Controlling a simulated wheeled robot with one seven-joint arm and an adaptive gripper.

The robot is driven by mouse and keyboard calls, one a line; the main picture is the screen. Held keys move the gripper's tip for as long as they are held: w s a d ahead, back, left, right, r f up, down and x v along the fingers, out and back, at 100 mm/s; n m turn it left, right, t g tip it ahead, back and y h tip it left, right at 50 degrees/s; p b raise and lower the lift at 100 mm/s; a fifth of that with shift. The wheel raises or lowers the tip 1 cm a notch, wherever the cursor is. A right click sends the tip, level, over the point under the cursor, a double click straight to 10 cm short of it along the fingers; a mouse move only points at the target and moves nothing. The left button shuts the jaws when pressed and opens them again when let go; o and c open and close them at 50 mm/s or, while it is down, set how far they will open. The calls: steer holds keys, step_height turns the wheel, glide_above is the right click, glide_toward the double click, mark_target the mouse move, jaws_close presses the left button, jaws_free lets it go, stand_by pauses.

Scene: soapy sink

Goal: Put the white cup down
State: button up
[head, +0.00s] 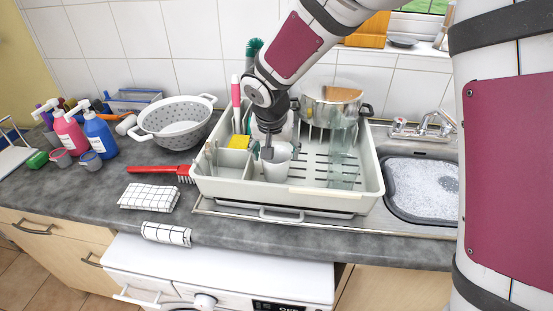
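The white cup (277,171) is upright inside the white dish rack (300,199), left of the rack's middle. My gripper (269,152) points down from above, with its fingertips at the cup's rim on the left side. I cannot tell from this view whether the fingers are closed on the cup's wall. The cup's base is low in the rack, and whether it touches the rack floor is not clear.
A clear glass (343,176) stands right of the cup, and a steel pot (330,107) sits behind. A yellow sponge (239,142) and cutlery are on the left. A sink (420,188) with suds lies right. A colander (177,121) and red brush (158,170) are left.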

mark_target(274, 174)
steer(key=v, duration=0.6)
steer(key=shift+s+r, duration=0.1)
steer(key=shift+r, duration=0.15)
steer(key=s+d+r, duration=0.9)
steer(key=s+d, duration=0.4)
steer(key=s+d+n, duration=0.2)
steer(key=s+d, duration=0.2)
steer(key=s, duration=1)
steer(key=shift+y, duration=0.4)
steer(key=shift+s+r, duration=0.1)
